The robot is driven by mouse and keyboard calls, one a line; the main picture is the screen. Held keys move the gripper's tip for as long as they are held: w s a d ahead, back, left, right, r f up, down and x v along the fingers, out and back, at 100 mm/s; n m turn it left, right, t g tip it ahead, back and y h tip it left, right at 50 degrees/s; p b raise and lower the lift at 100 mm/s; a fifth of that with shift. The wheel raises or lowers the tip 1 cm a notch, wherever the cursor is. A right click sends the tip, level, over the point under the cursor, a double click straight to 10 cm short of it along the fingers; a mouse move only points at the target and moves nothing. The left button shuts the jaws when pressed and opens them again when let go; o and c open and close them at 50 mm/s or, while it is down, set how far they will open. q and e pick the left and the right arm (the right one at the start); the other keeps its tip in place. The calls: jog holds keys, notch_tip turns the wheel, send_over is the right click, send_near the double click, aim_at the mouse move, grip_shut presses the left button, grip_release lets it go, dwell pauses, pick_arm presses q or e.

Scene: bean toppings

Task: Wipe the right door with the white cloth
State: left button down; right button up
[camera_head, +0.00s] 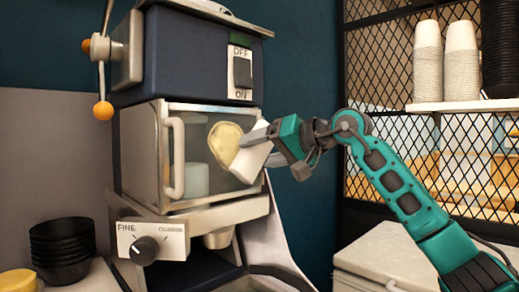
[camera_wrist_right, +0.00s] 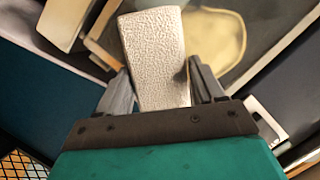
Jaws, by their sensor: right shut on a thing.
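The white cloth (camera_head: 250,152) is held by my right gripper (camera_head: 266,142) against or just in front of the glass door (camera_head: 205,178) of the machine. In the right wrist view the cloth (camera_wrist_right: 155,58) stands between the two fingers of the right gripper (camera_wrist_right: 163,90), which are shut on it. The door has a pale vertical handle (camera_head: 175,158) at its left. A yellowish stain (camera_head: 224,143) shows on the door just left of the cloth, and also in the right wrist view (camera_wrist_right: 218,42). I cannot tell if the cloth touches the door. My left gripper is not in view.
The machine has an ON/OFF switch (camera_head: 242,72) above the door and a knob (camera_head: 146,250) below. A lever with orange balls (camera_head: 103,110) is at upper left. Black bowls (camera_head: 62,248) stand at lower left. A mesh shelf with stacked cups (camera_head: 461,65) is at right.

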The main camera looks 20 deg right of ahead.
aim_at(226, 140)
jog(key=shift+s+a+r, duration=0.2)
jog(key=shift+s+a, duration=0.2)
jog(key=shift+a, duration=0.75)
jog(key=shift+s+a+r, duration=0.25)
jog(key=shift+s+a, duration=0.2)
jog(key=shift+a, duration=0.7)
jog(key=shift+s+a+r, duration=0.2)
jog(key=shift+s+a, duration=0.2)
jog(key=shift+a, duration=0.75)
jog(key=shift+s+a, duration=0.3)
jog(key=shift+a, duration=0.55)
jog(key=shift+s+a, duration=0.3)
jog(key=shift+a, duration=0.5)
jog(key=shift+r+p, duration=0.75)
jog(key=shift+r, duration=0.25)
jog(key=shift+w+d+p, duration=0.2)
jog(key=shift+w+d, duration=0.1)
jog(key=shift+d, duration=0.5)
jog(key=shift+w+d+p, duration=0.25)
jog(key=shift+w+d, duration=0.05)
jog(key=shift+d, duration=0.55)
jog(key=shift+w+d+p, duration=0.2)
jog(key=shift+w+d, duration=0.1)
jog(key=shift+d, duration=0.5)
jog(key=shift+w+d, duration=0.3)
jog(key=shift+d, duration=0.6)
jog(key=shift+w+d, duration=0.35)
jog(key=shift+d, duration=0.5)
jog(key=shift+w+d, duration=0.3)
jog(key=shift+d, duration=0.6)
